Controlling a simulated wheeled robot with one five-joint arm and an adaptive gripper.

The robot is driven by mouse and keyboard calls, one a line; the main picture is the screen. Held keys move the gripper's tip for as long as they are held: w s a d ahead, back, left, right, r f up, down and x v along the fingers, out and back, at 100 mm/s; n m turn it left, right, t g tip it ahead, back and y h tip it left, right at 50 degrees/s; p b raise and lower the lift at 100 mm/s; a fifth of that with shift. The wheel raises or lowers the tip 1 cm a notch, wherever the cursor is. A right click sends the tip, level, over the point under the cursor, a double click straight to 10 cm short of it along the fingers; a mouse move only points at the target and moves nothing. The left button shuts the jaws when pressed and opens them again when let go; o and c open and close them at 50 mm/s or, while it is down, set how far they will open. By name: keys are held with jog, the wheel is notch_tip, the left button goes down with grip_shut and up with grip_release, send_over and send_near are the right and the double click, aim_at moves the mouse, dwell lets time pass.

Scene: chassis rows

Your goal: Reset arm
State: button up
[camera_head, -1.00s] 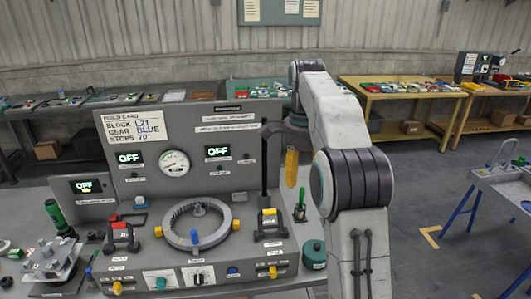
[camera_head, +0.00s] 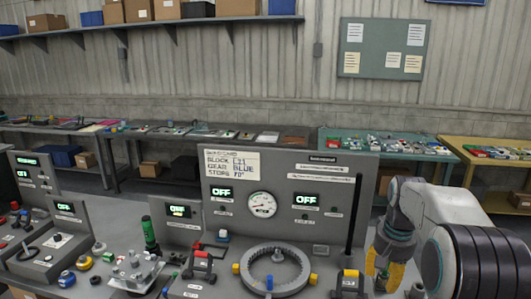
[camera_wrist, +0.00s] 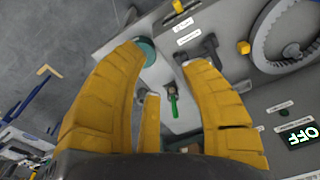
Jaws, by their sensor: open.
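My arm (camera_head: 452,222) comes in at the lower right of the head view, with white links and a dark ribbed joint. My gripper's yellow fingers (camera_head: 390,273) point down beside the right end of the grey console (camera_head: 330,222). In the wrist view my gripper (camera_wrist: 168,62) has its yellow fingers spread apart with nothing between them. Beyond the fingers, a green-handled tool (camera_wrist: 172,105) and a round teal thing (camera_wrist: 147,50) show near the console's edge. The arm's lower part is out of frame.
The console bears a grey ring (camera_head: 274,270), a gauge (camera_head: 262,204), a build card (camera_head: 232,168) and screens reading OFF. A black post (camera_head: 353,215) stands left of my gripper. Benches line the wall behind. Open floor (camera_wrist: 50,35) shows left in the wrist view.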

jog(key=s+a+n+t+b, duration=0.1)
jog(key=s+a, duration=0.2)
jog(key=s, duration=0.6)
jog(key=s+a+n+t+b, duration=0.1)
jog(key=s+a, duration=0.3)
jog(key=s, duration=0.5)
jog(key=s+a+n+t+b, duration=0.1)
jog(key=s+a+n, duration=0.2)
jog(key=s, duration=0.6)
jog(key=shift+s+a+t, duration=0.15)
jog(key=shift+a+t, duration=0.15)
jog(key=shift+a, duration=0.2)
jog(key=shift+f, duration=0.1)
